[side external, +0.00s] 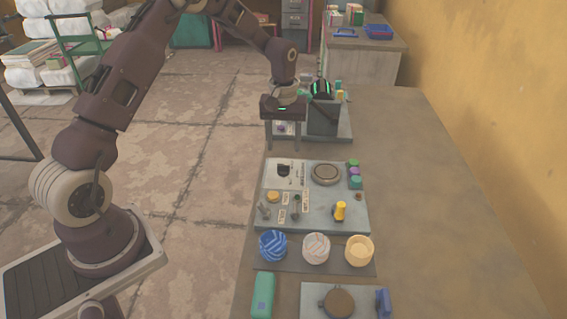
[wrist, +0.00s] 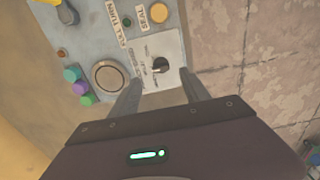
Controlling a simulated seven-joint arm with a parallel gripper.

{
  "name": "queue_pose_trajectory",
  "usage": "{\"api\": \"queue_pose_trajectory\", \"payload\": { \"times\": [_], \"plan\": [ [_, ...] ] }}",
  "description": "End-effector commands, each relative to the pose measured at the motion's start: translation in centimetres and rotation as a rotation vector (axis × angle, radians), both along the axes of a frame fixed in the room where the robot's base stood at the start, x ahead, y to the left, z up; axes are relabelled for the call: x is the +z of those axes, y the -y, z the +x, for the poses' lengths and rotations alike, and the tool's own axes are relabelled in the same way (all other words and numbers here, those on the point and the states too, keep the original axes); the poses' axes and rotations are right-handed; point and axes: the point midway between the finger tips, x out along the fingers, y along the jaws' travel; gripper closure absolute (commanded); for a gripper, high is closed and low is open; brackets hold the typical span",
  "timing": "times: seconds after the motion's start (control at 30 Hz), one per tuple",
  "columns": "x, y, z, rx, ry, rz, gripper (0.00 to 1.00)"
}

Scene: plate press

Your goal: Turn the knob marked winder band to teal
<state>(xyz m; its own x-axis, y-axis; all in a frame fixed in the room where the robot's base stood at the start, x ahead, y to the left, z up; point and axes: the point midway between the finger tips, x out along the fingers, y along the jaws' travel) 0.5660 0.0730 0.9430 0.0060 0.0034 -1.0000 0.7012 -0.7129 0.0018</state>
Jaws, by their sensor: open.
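A black knob (wrist: 160,65) sits on a pale plate with small labels around it, too small to read, so I cannot confirm which is winder band or teal. It also shows as a dark knob on the white plate (side external: 284,170) in the side external view. My gripper (wrist: 160,77) is open and empty, its two fingers apart on either side of the knob's lower side in the wrist view. In the side external view my gripper (side external: 283,149) hangs above the panel's far left edge, fingers pointing down. Contact with the knob does not show.
A dark machine (side external: 322,115) stands just beyond my gripper. Several bowls stand nearer the camera. The table's right side is clear.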

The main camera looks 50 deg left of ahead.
Motion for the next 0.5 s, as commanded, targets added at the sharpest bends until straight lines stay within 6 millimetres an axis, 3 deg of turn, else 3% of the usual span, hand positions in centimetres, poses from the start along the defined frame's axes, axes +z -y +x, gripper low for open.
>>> {"api": "queue_pose_trajectory", "payload": {
  "times": [0.3, 0.5],
  "plan": [
    [-5.6, -0.2, 0.1, 0.010, -0.008, -0.004, 0.45],
    [-7.7, -0.2, 0.1, 0.009, -0.006, -0.004, 0.45]
  ]
}}
